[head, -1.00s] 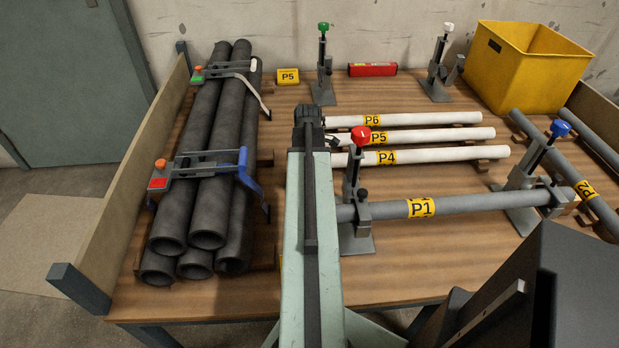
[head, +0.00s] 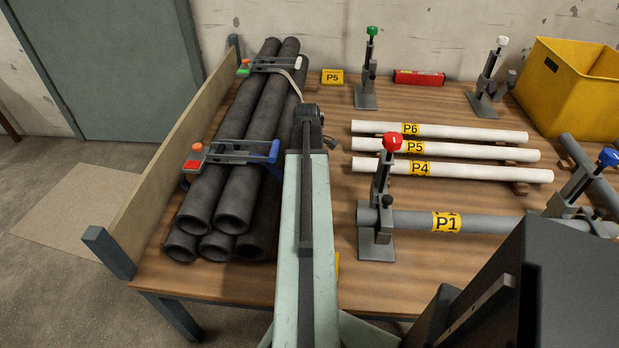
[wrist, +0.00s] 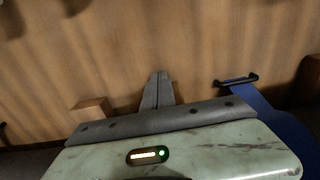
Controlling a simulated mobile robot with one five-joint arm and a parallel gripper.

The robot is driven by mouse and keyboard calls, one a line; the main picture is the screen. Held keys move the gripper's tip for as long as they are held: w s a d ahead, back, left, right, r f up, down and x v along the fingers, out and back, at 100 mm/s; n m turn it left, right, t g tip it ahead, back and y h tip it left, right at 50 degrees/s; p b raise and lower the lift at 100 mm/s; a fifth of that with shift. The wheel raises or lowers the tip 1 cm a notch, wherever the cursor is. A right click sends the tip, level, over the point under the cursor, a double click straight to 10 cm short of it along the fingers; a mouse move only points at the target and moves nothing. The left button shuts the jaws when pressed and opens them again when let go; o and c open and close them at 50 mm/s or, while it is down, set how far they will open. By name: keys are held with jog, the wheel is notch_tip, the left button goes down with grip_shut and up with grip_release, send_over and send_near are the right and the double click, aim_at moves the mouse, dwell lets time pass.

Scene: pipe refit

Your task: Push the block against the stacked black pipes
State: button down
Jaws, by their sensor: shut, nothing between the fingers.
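In the wrist view, a small wooden block (wrist: 92,110) rests on the bench left of my gripper (wrist: 160,76), apart from the fingers. A dark surface lies just behind and below the block; I cannot tell whether they touch. My gripper's fingers are together and empty, low over the bench. In the head view my arm hides the gripper, and I cannot make out the block.
The red-topped clamp stand (head: 381,200) holds pipe P1 (head: 470,222) at the right. White pipes (head: 450,151) lie behind it. A wooden side board (head: 170,155) borders the left edge.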

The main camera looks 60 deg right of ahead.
jog(key=shift+w+a, duration=0.1)
jog(key=shift+w, duration=0.15)
jog(key=shift+s, duration=0.1)
jog(key=shift+s+d, duration=0.2)
jog(key=shift+s, duration=0.05)
jog(key=shift+s+d, duration=0.25)
jog(key=shift+s, duration=0.3)
jog(key=shift+s+d, duration=0.2)
jog(key=shift+s, duration=0.35)
jog(key=shift+s+d+r+p, duration=0.25)
jog(key=shift+s+r+p, duration=0.45)
jog(key=shift+r+p, duration=0.2)
notch_tip(320, 180, up, 8)
jog(key=p, duration=0.8)
jog(key=shift+r, duration=0.1)
